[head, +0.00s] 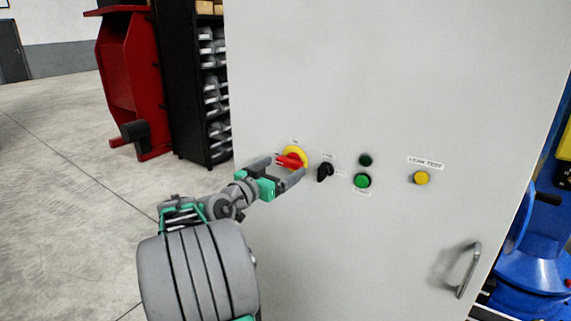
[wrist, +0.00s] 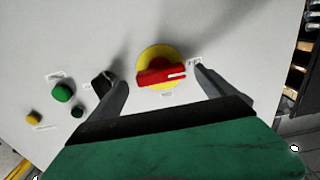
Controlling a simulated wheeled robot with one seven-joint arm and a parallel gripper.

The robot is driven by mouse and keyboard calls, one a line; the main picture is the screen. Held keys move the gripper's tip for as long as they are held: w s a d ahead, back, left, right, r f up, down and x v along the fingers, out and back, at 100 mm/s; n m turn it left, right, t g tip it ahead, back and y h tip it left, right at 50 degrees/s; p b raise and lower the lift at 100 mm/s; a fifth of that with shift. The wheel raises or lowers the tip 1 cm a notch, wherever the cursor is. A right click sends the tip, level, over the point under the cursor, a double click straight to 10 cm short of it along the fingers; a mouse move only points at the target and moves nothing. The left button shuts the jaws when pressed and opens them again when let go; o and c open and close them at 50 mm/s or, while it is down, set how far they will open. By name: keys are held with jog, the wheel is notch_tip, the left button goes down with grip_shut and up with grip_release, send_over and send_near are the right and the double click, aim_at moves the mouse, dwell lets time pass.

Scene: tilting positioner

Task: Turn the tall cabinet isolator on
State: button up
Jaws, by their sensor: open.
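The isolator on the tall grey cabinet (head: 400,75) has a red handle (head: 290,161) on a round yellow plate (head: 299,152). In the wrist view the red handle (wrist: 160,76) lies nearly level across the yellow plate (wrist: 150,54), with a white mark at its right end. My gripper (head: 282,167) is open, its fingers on either side of the handle. The wrist view shows gaps between the handle and both fingers. Small labels sit beside the plate; their text is too small to read.
Right of the isolator are a black selector knob (head: 325,172), a dark green button (head: 365,160), a green button (head: 362,181) and a yellow button (head: 421,178). A door handle (head: 468,270) is lower right. A black shelf rack (head: 188,90) and red machine (head: 130,85) stand left.

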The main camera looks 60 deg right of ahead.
jog(key=shift+s+d, duration=0.15)
jog(key=shift+d, duration=1.05)
jog(key=c, duration=1.4)
